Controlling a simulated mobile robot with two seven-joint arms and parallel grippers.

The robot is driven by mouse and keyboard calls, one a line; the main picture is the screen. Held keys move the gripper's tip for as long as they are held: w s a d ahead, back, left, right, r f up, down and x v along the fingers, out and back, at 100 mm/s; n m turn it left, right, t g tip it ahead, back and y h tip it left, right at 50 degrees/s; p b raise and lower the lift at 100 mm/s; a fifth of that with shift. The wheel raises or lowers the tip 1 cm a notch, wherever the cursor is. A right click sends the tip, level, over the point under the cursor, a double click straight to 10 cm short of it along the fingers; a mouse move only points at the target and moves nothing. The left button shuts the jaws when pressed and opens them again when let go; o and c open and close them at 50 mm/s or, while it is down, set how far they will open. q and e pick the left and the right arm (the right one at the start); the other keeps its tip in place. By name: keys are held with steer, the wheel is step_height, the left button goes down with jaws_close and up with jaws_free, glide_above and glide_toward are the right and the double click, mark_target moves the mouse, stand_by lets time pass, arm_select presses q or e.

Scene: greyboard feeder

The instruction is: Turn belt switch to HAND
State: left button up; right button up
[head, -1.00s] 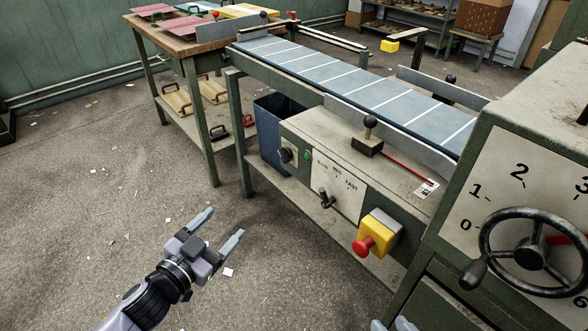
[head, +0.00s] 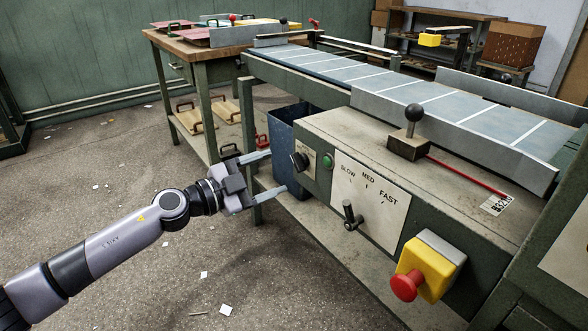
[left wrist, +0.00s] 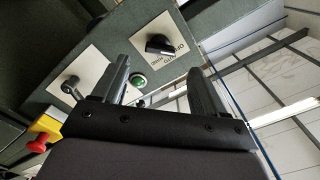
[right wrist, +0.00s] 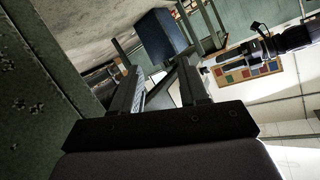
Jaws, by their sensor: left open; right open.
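The belt switch (head: 299,161) is a black rotary knob on a pale plate at the left end of the conveyor's control panel. In the left wrist view the knob (left wrist: 159,44) sits on its lettered plate, beyond the fingertips; I cannot tell which position it points to. My left gripper (head: 276,172) is open and empty, just left of the knob and apart from it. Its fingers also show in the left wrist view (left wrist: 160,75). My right gripper (right wrist: 160,82) is open and empty in its own wrist view, away from the panel.
A green button (head: 327,160) is right beside the switch. Further right are the speed lever (head: 350,214) and a red stop button (head: 405,286) on a yellow box. A blue bin (head: 287,140) stands behind the left gripper. The floor at left is clear except for scraps.

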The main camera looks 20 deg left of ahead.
mark_target(295, 164)
arm_select(q)
steer(key=shift+b+x, duration=0.65)
steer(key=shift+x, duration=2.35)
steer(key=c, duration=1.1)
